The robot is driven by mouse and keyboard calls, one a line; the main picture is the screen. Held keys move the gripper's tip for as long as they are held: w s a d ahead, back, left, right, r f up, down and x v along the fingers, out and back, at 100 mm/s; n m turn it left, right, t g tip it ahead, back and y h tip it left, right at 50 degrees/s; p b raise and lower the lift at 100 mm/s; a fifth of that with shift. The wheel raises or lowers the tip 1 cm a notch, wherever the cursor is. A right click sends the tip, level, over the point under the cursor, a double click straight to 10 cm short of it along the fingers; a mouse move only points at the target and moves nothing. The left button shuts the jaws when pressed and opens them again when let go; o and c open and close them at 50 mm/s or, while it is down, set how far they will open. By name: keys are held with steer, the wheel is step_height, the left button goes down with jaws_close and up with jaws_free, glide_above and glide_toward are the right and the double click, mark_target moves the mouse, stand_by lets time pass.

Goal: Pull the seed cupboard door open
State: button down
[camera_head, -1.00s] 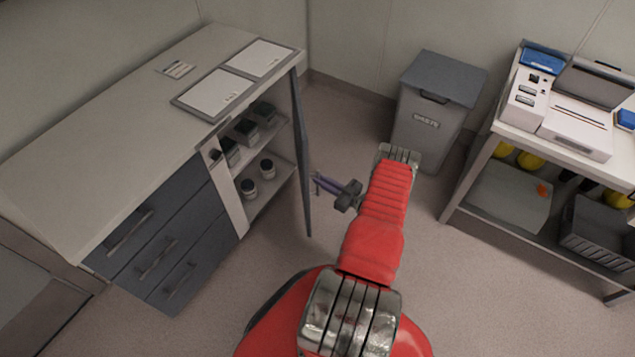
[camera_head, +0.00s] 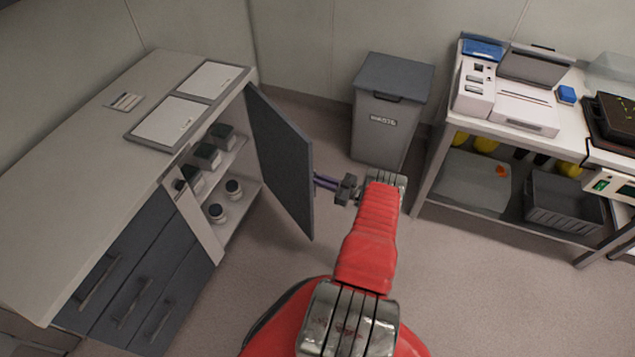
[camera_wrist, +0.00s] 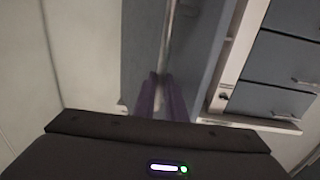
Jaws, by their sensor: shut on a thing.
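The seed cupboard door (camera_head: 280,160) is a blue-grey panel standing well open, hinged at the far right end of the cabinet. Its inner face shows in the head view. My gripper (camera_head: 318,181) is on the door's outer side, with its purple fingers reaching the panel near the free edge. In the wrist view, the two purple fingers (camera_wrist: 160,94) are shut on the upright metal door handle (camera_wrist: 168,40). The handle is hidden behind the door in the head view. Inside the open cupboard, shelves (camera_head: 238,203) hold several dark-lidded jars.
Blue-grey drawers (camera_head: 130,295) are left of the cupboard opening. A grey waste bin (camera_head: 387,125) stands behind my gripper. A bench (camera_head: 455,130) with devices is at the right. Bare floor (camera_head: 275,260) lies in front of the door.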

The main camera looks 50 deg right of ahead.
steer(key=shift+w+d+r, duration=0.25)
steer(key=shift+d+r, duration=0.05)
steer(key=shift+d, duration=0.15)
steer(key=c, duration=2.2)
jaws_free()
steer(key=o, duration=0.4)
steer(key=shift+s+a+f, duration=0.1)
steer(key=shift+f, duration=0.15)
steer(key=shift+s, duration=0.15)
steer(key=v, duration=1.3)
steer(key=shift+s, duration=0.3)
steer(key=shift+c, duration=0.3)
